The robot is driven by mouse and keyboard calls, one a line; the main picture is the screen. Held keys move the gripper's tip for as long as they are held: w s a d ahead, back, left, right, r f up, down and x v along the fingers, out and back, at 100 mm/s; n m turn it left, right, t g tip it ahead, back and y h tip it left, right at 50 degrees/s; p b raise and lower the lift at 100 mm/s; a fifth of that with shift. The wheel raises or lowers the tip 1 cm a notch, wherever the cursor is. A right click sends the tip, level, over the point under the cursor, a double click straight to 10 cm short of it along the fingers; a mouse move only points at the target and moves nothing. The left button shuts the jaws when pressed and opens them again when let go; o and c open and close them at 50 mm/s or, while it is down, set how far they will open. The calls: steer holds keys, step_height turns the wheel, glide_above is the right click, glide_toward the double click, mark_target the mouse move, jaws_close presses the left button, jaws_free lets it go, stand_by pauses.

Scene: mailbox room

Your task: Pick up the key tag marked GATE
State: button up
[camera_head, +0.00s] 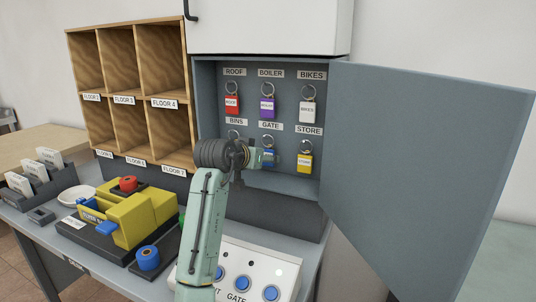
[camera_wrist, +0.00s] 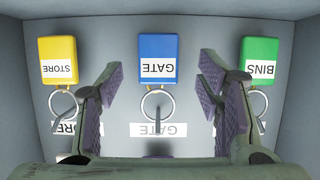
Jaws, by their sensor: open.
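The blue key tag marked GATE (camera_wrist: 158,52) hangs by a metal ring inside the grey key cabinet (camera_head: 206,95). In the wrist view it appears upside down between the two open fingers of my gripper (camera_wrist: 158,95), with clear space on both sides. In the head view the GATE tag (camera_head: 269,158) is partly hidden by my gripper (camera_head: 262,155), which reaches into the cabinet's lower row. The GATE label (camera_wrist: 158,129) on the back panel shows behind the ring. My gripper holds nothing.
The yellow STORE tag (camera_wrist: 58,62) and green BINS tag (camera_wrist: 260,60) hang close on either side of my fingers. Red ROOF (camera_head: 232,105), purple BOILER (camera_head: 267,107) and white BIKES (camera_head: 307,111) tags hang above. The open cabinet door (camera_head: 425,160) stands at the right.

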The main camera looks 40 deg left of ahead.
steer(key=shift+p+x, duration=0.3)
steer(key=shift+x, duration=1.2)
steer(key=shift+d, duration=0.1)
steer(key=shift+r, duration=0.1)
steer(key=shift+c, duration=0.2)
steer(key=c, duration=1)
steer(key=shift+r, duration=0.1)
